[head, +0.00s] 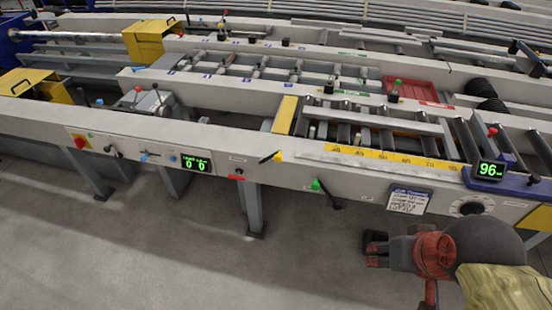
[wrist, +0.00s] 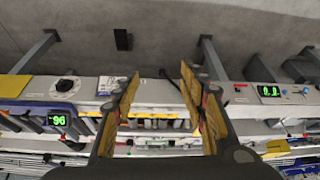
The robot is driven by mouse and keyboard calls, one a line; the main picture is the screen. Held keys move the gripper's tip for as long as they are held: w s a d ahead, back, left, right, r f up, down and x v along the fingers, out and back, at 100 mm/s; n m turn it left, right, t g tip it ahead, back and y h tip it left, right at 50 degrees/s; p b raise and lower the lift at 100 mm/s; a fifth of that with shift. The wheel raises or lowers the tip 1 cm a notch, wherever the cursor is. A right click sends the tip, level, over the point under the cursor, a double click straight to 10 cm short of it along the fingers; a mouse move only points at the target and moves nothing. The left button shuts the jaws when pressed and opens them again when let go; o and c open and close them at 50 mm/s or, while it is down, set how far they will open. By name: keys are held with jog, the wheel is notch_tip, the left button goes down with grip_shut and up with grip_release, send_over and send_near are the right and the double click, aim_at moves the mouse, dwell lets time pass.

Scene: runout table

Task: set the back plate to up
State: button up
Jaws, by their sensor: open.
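The runout table (head: 225,150) runs across the head view, with several levers and small labels on its front face. One lever with a yellow knob (head: 277,156) lies tilted, its dark handle pointing down-left. A lever with a green knob (head: 316,185) sits lower, its dark arm pointing down-right. I cannot read which control is for the back plate, and no part is clearly the plate. My gripper (head: 376,248) is in front of the table at lower right, below the white sign. In the wrist view my gripper (wrist: 160,82) is open and empty, its yellow-padded fingers spread before the table.
A display reading 96 (head: 489,169) and a round dial (head: 468,208) are at the right of the front face. A red knob (head: 80,142) and another green display (head: 196,163) are at the left.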

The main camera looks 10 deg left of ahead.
jog(key=w+a+f+n+y+p, duration=0.1)
jog(key=w+a+f, duration=0.4)
jog(key=a+f, duration=0.55)
jog(key=w+a+f+n+g+y, duration=0.1)
jog(key=w+a+f, duration=0.4)
jog(key=a+f, duration=0.55)
jog(key=w+a+f+n+p, duration=0.1)
jog(key=w+a+f, duration=0.4)
jog(key=a+f, duration=0.5)
jog(key=m+t+h, duration=0.2)
jog(key=m+t, duration=0.2)
jog(key=t, duration=1.1)
send_near(278, 160)
jog(key=w, duration=0.7)
jog(key=w+b, duration=0.1)
jog(key=w, duration=0.3)
jog(key=shift+a+r+b, duration=0.2)
jog(key=shift+r+b, duration=0.05)
jog(key=shift+b, duration=0.05)
